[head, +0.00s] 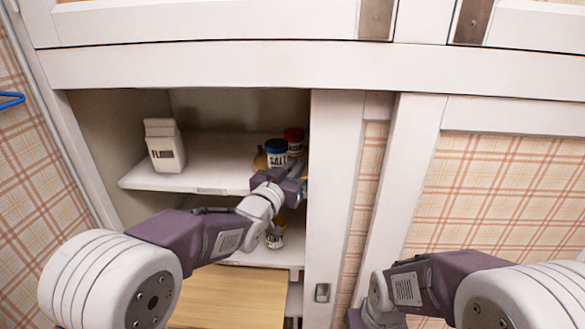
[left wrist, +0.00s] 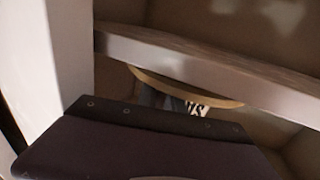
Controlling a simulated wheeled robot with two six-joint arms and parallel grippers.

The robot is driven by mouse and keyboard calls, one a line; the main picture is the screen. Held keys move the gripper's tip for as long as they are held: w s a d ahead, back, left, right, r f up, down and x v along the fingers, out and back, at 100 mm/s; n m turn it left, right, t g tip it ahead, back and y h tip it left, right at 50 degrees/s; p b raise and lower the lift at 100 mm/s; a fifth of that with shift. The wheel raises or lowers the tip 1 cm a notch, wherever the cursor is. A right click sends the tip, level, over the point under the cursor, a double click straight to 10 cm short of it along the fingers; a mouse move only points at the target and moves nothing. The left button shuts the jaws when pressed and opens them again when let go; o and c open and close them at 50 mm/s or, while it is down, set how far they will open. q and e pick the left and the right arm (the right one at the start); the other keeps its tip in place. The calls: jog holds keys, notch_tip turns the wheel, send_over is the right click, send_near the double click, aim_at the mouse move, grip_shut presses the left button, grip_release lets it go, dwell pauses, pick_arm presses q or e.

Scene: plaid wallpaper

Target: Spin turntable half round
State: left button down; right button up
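The wooden turntable (head: 259,162) is on the upper shelf of the open cupboard, at its right side. A blue-lidded salt jar (head: 277,156) and a red-lidded jar (head: 294,138) stand at it. My left gripper (head: 292,184) is at the front of the turntable and hides much of it. Its fingers are too small and overlapped to tell open from shut, or whether they touch. In the left wrist view a curved wooden rim (left wrist: 185,87) shows beyond a shelf edge, with a striped item against it. My right gripper is out of the picture.
A white flour carton (head: 164,146) stands at the left of the upper shelf (head: 205,180). Another jar (head: 275,236) stands on the shelf below, under my left wrist. The cupboard's white post (head: 335,180) is close to the right of my left gripper.

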pick_arm(q)
jog(key=c, duration=1.7)
grip_release()
jog(key=shift+a, duration=0.35)
jog(key=shift+c, duration=0.2)
jog(key=shift+d, duration=0.3)
jog(key=b+v, duration=0.1)
jog(key=v, duration=0.8)
